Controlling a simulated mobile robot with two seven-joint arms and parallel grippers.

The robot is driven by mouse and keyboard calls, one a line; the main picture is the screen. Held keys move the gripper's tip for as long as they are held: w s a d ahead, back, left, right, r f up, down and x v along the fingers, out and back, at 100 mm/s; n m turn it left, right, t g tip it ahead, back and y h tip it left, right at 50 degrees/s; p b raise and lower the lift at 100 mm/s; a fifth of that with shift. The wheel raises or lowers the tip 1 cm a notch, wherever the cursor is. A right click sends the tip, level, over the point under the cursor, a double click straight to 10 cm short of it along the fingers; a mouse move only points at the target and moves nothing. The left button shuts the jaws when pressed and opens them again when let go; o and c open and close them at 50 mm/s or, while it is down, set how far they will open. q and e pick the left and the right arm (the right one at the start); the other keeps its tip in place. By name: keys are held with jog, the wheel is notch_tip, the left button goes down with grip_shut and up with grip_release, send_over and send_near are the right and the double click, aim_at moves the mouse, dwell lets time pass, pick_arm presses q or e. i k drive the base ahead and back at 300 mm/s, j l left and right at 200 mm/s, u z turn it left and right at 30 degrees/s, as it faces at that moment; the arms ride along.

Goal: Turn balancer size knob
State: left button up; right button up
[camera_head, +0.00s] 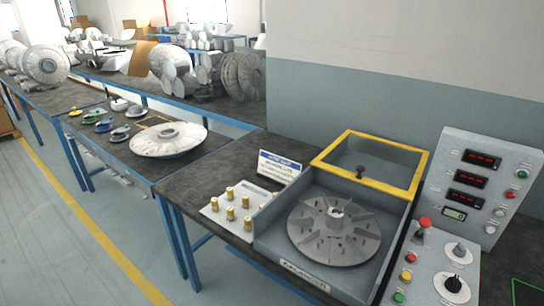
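The balancer (262,247) is a grey open box on the bench at the right, with a bladed metal rotor (335,228) lying inside it. Its yellow-framed lid (420,178) stands at the back with a dark knob on its front edge. A control panel (424,262) right of the box carries a black round knob (453,284) on a white dial and a smaller grey knob (459,249) above it. I cannot read which is the size knob. Neither of my grippers is in view.
Red, yellow and green buttons (399,297) and a red-topped switch (423,224) sit beside the knobs. An upright panel (486,180) with red displays stands behind. A plate with several brass weights (230,213) and a sign (279,167) are left of the box.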

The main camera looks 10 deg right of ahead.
aim_at(453, 284)
jog(key=z, duration=1.65)
